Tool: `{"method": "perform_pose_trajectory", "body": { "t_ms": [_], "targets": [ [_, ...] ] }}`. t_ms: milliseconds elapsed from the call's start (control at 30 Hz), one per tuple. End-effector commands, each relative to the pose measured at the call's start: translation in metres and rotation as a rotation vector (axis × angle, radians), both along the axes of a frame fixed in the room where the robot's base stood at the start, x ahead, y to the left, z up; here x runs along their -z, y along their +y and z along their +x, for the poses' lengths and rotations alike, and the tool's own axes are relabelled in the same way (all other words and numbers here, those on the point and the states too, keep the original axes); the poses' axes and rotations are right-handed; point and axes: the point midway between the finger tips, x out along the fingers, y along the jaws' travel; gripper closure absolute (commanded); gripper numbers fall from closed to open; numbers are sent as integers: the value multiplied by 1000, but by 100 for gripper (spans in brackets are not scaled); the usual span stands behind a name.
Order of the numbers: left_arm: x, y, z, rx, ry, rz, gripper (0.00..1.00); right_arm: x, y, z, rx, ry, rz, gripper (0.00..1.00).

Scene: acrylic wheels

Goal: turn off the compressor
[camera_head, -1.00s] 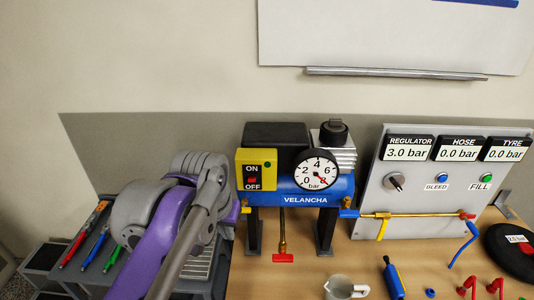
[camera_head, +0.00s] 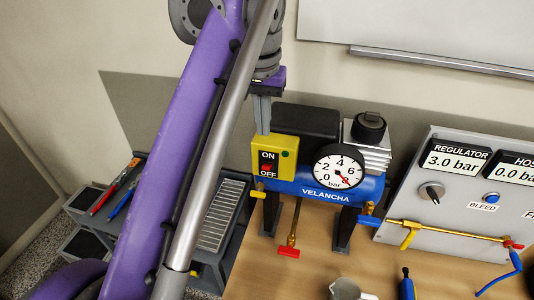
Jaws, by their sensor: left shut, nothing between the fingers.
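The compressor (camera_head: 325,191) is a blue tank marked VELANCHA, with a black motor and a round dial gauge (camera_head: 338,166) whose red needle points to the lower right. On its left is a yellow switch box (camera_head: 288,147) with ON above and OFF below, and a red rocker (camera_head: 266,169) between the two words. My left gripper (camera_head: 262,130) points down from above. Its shut, empty fingers end at the upper left edge of the switch box; I cannot tell whether they touch it. My right gripper is not in view.
A grey panel (camera_head: 451,215) with a REGULATOR display of 3.0 bar and a knob stands to the right. A brass pipe (camera_head: 450,232) runs along it. A red-handled drain valve (camera_head: 289,252) hangs under the tank. Screwdrivers (camera_head: 115,190) lie on a grey stand at left.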

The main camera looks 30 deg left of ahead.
Motion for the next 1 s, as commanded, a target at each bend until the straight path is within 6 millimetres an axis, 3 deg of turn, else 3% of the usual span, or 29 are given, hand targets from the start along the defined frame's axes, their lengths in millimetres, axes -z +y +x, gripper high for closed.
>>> {"method": "perform_pose_trajectory", "body": {
  "t_ms": [167,633,1000],
  "targets": [
    [10,0,1,1,0,0,100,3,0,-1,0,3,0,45],
    [87,2,10,1,0,0,100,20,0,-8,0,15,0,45],
    [99,3,12,1,-1,0,100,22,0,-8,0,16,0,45]
  ]
}}
